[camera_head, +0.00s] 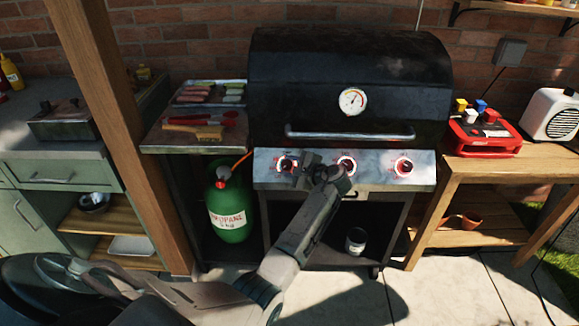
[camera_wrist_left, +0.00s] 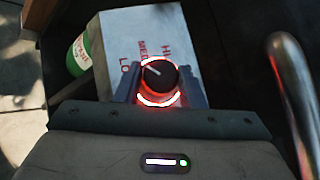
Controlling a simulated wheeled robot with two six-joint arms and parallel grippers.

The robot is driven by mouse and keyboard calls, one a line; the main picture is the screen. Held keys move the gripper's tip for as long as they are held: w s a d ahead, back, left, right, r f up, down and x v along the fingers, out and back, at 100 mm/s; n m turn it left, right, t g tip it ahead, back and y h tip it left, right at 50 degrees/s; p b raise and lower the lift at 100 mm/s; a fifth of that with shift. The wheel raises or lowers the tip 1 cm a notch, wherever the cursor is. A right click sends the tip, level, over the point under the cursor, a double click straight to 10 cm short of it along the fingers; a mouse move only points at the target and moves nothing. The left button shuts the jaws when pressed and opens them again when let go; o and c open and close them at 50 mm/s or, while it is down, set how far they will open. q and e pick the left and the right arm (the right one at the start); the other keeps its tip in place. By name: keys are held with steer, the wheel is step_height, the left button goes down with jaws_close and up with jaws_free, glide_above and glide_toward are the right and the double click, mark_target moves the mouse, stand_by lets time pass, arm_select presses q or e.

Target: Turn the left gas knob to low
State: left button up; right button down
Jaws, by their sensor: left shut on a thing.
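The left gas knob (camera_head: 285,164) is at the left end of the grill's control panel (camera_head: 380,163), mostly clear of my gripper in the head view. My left gripper (camera_head: 299,171) reaches the panel from below and is shut on this knob. In the left wrist view the dark round knob (camera_wrist_left: 160,76) sits between the two fingers, with a glowing red ring around it. Its white mark points up-left, between the printed MED and LO, nearer LO. HI is printed farther right. My right gripper is not in view.
A middle knob (camera_head: 346,166) and a right knob (camera_head: 403,167) share the panel. The lid handle (camera_head: 350,134) runs above them. A green propane tank (camera_head: 231,210) stands below left. A food tray (camera_head: 208,93) lies on the left side shelf, and a wooden post (camera_head: 110,110) stands farther left.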

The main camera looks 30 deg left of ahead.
arm_select(q)
steer(key=o, duration=0.8)
steer(key=shift+c, duration=0.2)
steer(key=shift+o, duration=1.1)
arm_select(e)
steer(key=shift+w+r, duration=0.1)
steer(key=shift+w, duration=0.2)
arm_select(q)
steer(key=shift+d, duration=0.25)
steer(key=b+v, duration=0.1)
steer(key=v, duration=0.9)
steer(key=shift+r, duration=0.15)
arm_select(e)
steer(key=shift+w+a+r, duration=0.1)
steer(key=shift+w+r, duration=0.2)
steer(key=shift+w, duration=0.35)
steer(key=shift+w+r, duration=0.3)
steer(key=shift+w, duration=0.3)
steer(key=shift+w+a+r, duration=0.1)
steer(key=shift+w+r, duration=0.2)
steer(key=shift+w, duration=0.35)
arm_select(q)
steer(key=shift+s+d, duration=0.1)
